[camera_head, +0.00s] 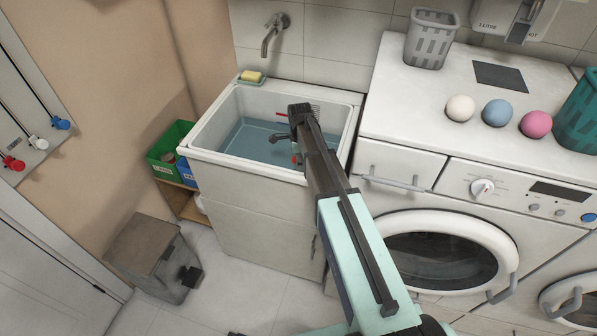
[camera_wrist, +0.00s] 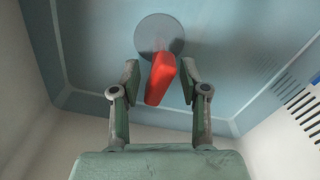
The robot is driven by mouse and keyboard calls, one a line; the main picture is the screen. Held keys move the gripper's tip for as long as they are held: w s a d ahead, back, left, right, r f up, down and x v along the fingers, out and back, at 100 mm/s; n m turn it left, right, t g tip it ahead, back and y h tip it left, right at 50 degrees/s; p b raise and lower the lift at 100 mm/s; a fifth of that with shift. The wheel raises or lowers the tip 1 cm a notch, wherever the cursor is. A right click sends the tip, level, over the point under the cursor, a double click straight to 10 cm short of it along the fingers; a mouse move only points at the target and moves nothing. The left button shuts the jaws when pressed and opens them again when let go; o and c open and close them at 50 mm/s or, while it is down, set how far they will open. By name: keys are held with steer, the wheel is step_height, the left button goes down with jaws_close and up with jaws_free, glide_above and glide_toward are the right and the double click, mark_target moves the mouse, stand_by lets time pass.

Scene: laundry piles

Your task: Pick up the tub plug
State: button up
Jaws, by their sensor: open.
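The tub plug (camera_wrist: 160,80) is a red, upright, block-like piece in the wrist view, above a grey disc (camera_wrist: 160,33) on the tub floor. I cannot tell whether the disc belongs to the plug or the drain. My gripper (camera_wrist: 160,68) is open, with one finger on each side of the red piece and gaps visible on both sides. In the head view, a small red patch (camera_head: 296,159) shows beside my arm in the tub; most of the plug is hidden there. The tub (camera_head: 202,143) is a white sink holding bluish water.
A wall tap (camera_head: 271,36) hangs over the tub's back. A yellow sponge (camera_head: 251,76) sits on the back left rim. The washing machine counter (camera_head: 410,103) stands close on the right, bearing several balls and baskets. Tub walls surround my gripper.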

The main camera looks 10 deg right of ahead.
steer(key=shift+a+f+p, duration=0.2)
steer(key=shift+f+p, duration=0.85)
steer(key=shift+f, duration=1.55)
steer(key=shift+c, duration=0.4)
jaws_close()
